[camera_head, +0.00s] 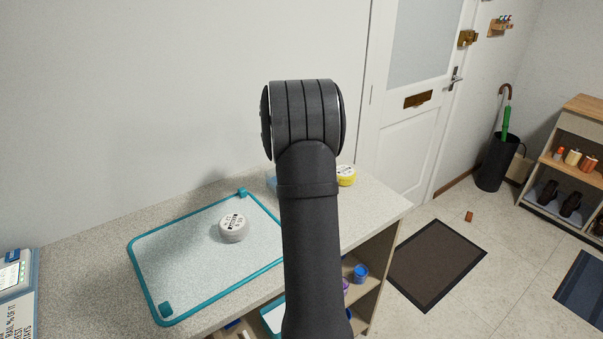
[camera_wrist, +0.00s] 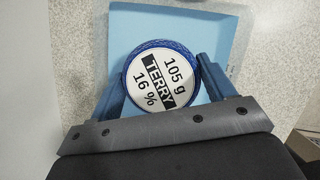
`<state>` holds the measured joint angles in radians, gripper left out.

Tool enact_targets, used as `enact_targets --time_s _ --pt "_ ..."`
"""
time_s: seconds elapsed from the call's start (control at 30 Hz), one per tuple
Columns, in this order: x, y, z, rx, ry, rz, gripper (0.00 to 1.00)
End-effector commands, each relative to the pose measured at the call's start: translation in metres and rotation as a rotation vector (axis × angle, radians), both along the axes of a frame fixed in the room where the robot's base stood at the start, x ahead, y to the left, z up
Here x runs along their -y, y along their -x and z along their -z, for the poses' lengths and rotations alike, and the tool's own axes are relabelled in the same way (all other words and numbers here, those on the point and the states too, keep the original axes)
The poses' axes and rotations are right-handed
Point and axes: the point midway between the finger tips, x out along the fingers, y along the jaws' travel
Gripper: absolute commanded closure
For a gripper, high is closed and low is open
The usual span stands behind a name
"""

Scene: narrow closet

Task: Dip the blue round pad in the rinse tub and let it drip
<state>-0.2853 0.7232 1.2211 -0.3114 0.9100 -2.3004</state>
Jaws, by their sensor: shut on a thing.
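Behind and around the pad is the light blue, square rinse tub (camera_wrist: 222,32). I cannot tell whether the pad is inside the tub or above it, or whether there is water. In the head view my arm hides the gripper and the pad. Only a small pale blue edge of the tub (camera_head: 271,181) shows left of the arm.
A grey-white round pad (camera_head: 233,228) sits on a teal-rimmed tray (camera_head: 150,238) on the speckled counter. A yellow round pad (camera_head: 346,174) is right of my arm near the wall. A blue-and-white box (camera_head: 18,290) stands at far left. Shelves below the counter hold a blue item (camera_head: 360,273).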

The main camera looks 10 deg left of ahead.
Motion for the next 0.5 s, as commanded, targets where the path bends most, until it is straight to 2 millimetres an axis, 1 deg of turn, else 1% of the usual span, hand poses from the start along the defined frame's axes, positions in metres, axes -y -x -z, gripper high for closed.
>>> enact_targets --time_s 0.2,0.5 --pt "0.0 0.0 -0.015 0.003 -0.001 0.0 0.49" --pt "0.0 0.0 -0.032 0.002 -0.002 0.0 0.49"
